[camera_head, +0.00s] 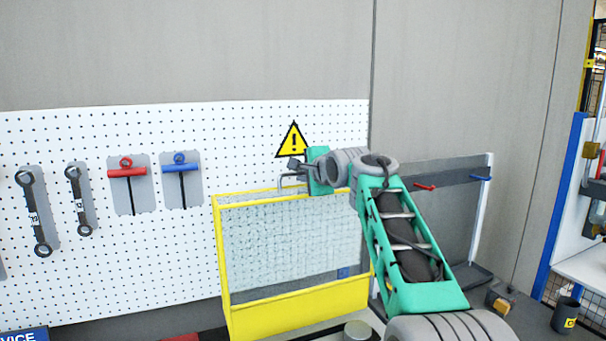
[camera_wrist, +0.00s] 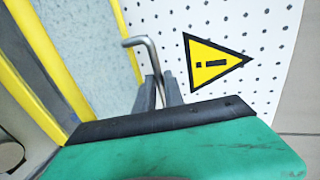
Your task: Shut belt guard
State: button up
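The belt guard (camera_head: 265,308) is a yellow frame with a wire-mesh panel, standing in front of the white pegboard in the head view. Its yellow frame and mesh also show at the left of the wrist view (camera_wrist: 115,22). A grey bent rod handle (camera_head: 284,183) is at the guard's upper edge. In the wrist view the handle (camera_wrist: 152,60) runs down between my two grey fingers. My gripper (camera_head: 297,165) is at the guard's top right, its fingers close on both sides of the handle. The fingertips' contact is small and partly hidden. My arm covers the guard's right edge.
A yellow warning triangle (camera_head: 293,141) is on the pegboard (camera_head: 90,260) just behind my gripper. Wrenches and red and blue T-handled tools hang at left. A grey rail with red and blue pegs (camera_head: 450,172) is at right. A dark cup (camera_head: 566,314) stands at lower right.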

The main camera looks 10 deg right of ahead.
grip_shut()
jog(key=shift+f, duration=0.1)
dwell(1.0)
